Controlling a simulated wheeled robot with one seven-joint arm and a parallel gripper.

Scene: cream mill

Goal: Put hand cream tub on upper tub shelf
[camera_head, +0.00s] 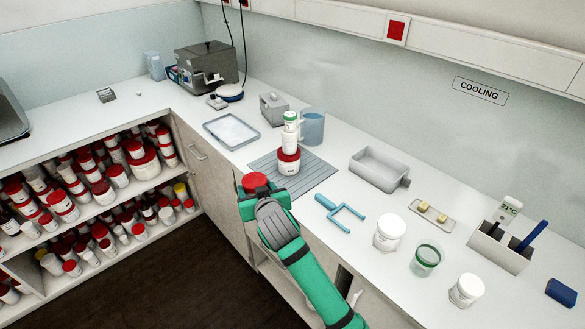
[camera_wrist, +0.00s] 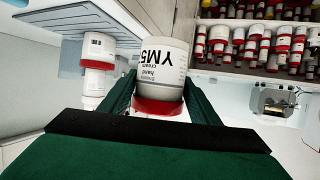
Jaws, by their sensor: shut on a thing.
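The hand cream tub (camera_wrist: 163,65) is white with a red lid and black print reading "hand cream". My gripper (camera_wrist: 160,95) is shut on it, with one green finger on each side. In the head view my gripper (camera_head: 263,194) holds the tub off the worktop's front edge, and mostly the red lid (camera_head: 255,182) shows. The upper tub shelf (camera_head: 150,186) is in the open cabinet at the left, apart from my gripper. It carries many white tubs with red lids. Its free spots are hard to make out.
A lower shelf (camera_head: 110,252) is also crowded. A cabinet door (camera_head: 205,180) stands between shelves and arm. Dark floor (camera_head: 170,265) is clear.

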